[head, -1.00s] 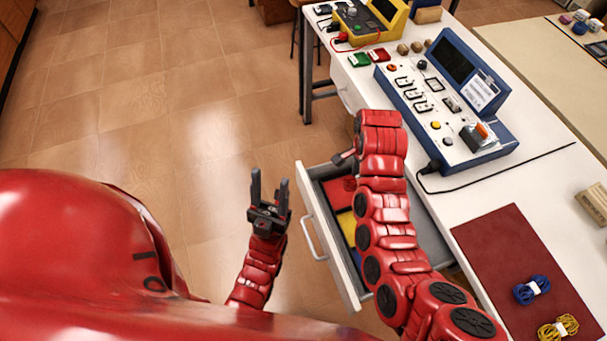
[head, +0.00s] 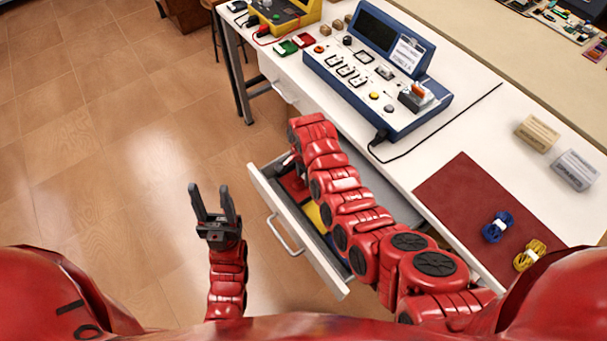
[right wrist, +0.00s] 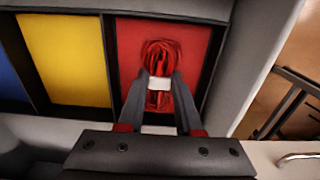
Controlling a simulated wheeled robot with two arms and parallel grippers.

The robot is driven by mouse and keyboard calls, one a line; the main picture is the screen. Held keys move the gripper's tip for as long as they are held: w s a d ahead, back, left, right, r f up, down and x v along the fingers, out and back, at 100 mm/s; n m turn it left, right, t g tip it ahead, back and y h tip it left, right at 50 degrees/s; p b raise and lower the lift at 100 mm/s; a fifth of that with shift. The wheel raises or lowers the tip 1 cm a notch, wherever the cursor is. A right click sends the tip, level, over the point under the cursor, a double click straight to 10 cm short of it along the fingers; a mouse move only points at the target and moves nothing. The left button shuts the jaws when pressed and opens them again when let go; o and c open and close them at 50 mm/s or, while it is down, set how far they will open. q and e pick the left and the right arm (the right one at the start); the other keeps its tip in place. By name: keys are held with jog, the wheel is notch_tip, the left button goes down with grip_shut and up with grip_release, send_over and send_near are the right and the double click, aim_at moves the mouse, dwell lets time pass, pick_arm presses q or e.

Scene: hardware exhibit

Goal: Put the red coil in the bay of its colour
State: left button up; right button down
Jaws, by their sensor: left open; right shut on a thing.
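The red coil (right wrist: 161,58), with a white band, is between the fingers of my right gripper (right wrist: 161,80), which is shut on it. In the right wrist view the coil is over the red bay (right wrist: 128,48) of the open drawer (head: 299,238). I cannot tell whether it touches the bay's floor. In the head view my right arm hides the coil and most of that gripper. My left gripper (head: 209,188) is open and empty, above the floor left of the drawer.
The yellow bay (right wrist: 65,60) and blue bay (right wrist: 10,80) lie beside the red one, behind dark dividers. A blue coil (head: 497,227) and a yellow coil (head: 529,255) lie on the dark red mat (head: 460,190). A blue-framed console (head: 340,75) stands farther back on the table.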

jog(key=shift+f, duration=0.1)
jog(key=shift+f+b, duration=0.15)
jog(key=shift+b, duration=0.15)
jog(key=c, duration=0.6)
grip_release()
